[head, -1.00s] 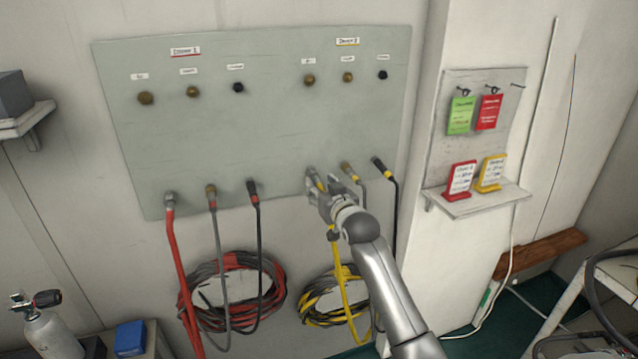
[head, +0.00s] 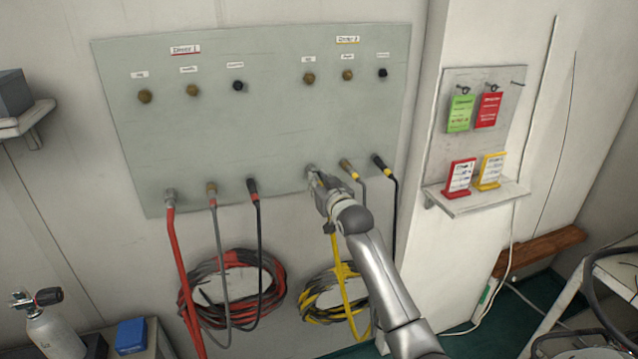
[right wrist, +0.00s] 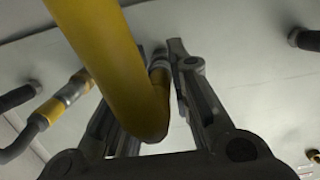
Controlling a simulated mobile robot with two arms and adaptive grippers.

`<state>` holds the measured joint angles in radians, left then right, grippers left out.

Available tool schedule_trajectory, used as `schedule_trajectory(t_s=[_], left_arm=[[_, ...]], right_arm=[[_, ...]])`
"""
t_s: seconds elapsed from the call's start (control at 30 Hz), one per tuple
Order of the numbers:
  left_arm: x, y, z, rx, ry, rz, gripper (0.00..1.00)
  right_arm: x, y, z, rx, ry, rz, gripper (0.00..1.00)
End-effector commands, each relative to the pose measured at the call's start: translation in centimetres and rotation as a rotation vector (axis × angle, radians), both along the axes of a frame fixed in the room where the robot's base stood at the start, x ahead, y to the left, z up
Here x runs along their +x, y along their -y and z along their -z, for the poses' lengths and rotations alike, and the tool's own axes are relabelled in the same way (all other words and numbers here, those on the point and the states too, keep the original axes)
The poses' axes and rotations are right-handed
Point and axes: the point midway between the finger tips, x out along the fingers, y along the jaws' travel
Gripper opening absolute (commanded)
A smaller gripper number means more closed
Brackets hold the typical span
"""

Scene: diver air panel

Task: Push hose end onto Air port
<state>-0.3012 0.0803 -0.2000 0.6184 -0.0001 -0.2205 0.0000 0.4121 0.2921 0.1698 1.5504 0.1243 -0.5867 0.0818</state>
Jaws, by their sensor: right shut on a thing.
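The yellow hose (head: 346,310) hangs from the lower right part of the panel. Its metal end is at the lower edge of the panel, mostly hidden by my right gripper (head: 318,182). In the right wrist view the yellow hose (right wrist: 108,70) runs between the fingers of my gripper (right wrist: 170,60), which is shut on its end. Brass ports stand in the upper row. The leftmost of the right group (head: 309,79), under a short label too small to read surely, is well above the gripper with nothing on it. My left gripper is out of view.
Beside my gripper, a yellow-banded grey hose end (head: 347,168) and a black hose end (head: 379,162) sit close on the right. A red hose (head: 172,240) hangs at left. A shelf with tags (head: 478,199) is on the right. The panel's middle (head: 265,135) is clear.

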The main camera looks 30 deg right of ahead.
Motion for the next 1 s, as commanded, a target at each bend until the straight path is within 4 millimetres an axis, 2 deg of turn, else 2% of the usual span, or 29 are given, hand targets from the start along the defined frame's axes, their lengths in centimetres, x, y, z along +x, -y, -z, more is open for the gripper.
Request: schedule_trajectory(t_s=[1.0], left_arm=[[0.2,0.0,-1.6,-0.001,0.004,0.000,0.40]], right_arm=[[-1.7,-0.4,-0.1,0.001,0.001,0.000,0.00]])
